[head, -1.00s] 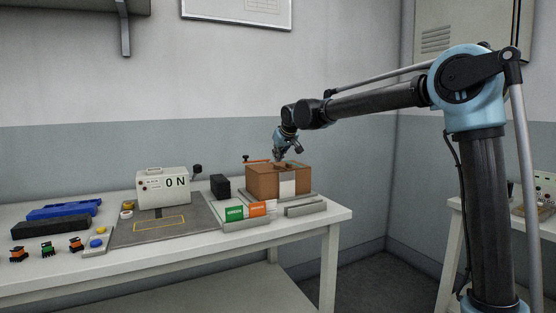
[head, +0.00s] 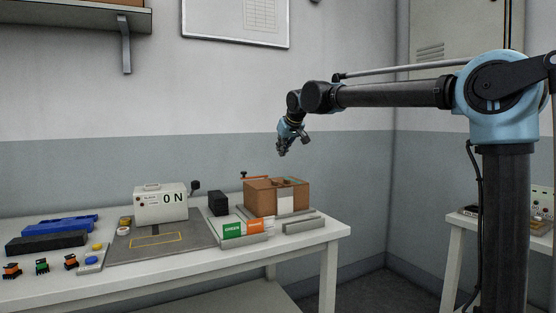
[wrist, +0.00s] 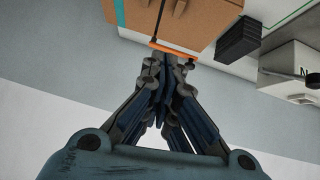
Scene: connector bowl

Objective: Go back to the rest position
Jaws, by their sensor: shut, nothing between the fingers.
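My gripper (head: 282,152) hangs in the air above the brown cardboard box (head: 262,197), clear of it. Its fingers are together with nothing between them. In the wrist view my gripper (wrist: 160,60) points toward the box (wrist: 205,30), whose edge shows beyond the fingertips. An orange bar (wrist: 174,51) also shows just past the tips.
The white table (head: 310,238) holds a box marked "0 N" (head: 160,203), a black block (head: 218,203), green and orange labels (head: 233,230), a blue item (head: 60,225) and several small connectors (head: 42,266). A second table (head: 462,218) stands at the right. The air around my gripper is clear.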

